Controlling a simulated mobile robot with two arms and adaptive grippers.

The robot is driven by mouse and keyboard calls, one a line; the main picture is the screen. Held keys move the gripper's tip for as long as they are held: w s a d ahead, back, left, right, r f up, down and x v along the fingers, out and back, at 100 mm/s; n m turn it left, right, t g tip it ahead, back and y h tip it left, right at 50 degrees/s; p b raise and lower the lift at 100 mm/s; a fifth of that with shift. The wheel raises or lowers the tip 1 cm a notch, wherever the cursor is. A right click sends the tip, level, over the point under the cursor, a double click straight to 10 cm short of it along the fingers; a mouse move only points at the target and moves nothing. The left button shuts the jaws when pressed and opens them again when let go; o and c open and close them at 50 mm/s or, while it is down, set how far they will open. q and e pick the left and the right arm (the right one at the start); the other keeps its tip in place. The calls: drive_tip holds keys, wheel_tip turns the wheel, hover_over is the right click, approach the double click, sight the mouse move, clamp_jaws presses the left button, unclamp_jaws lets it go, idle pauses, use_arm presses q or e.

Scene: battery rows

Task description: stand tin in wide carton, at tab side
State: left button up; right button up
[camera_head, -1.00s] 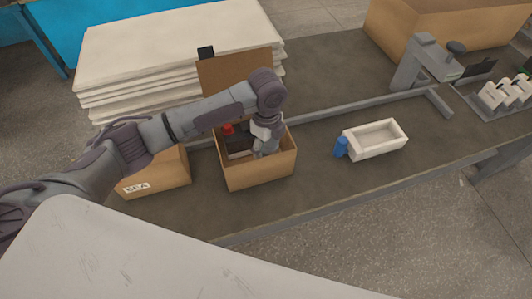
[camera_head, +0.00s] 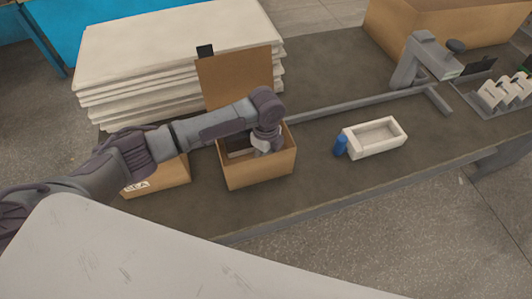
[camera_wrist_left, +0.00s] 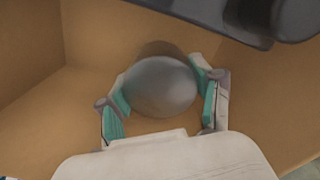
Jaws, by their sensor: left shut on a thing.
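The wide carton (camera_head: 258,175) stands open on the bench, its tall back flap raised with a black tab (camera_head: 205,51) at the flap's top left. My left gripper (camera_head: 266,147) reaches down inside the right part of this carton. In the left wrist view my left gripper (camera_wrist_left: 163,92) is closed around a round grey tin (camera_wrist_left: 160,86), seen from its top. The tin is close to the brown carton floor and walls (camera_wrist_left: 28,60); whether it touches the floor cannot be told. The tin is hidden in the head view. My right gripper is not in view.
Dark contents (camera_head: 237,142) lie in the carton's left part, and dark objects (camera_wrist_left: 265,15) border the tin's far side. A smaller carton (camera_head: 160,180) stands left. A blue cylinder (camera_head: 341,145) and white tray (camera_head: 375,138) stand right. Stacked boards (camera_head: 150,60) lie behind.

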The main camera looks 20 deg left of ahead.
use_arm(q)
drive_tip(key=o, duration=1.4)
wheel_tip(320, 180, up, 13)
drive_tip(key=shift+r+b, duration=0.1)
drive_tip(key=shift+b, duration=0.2)
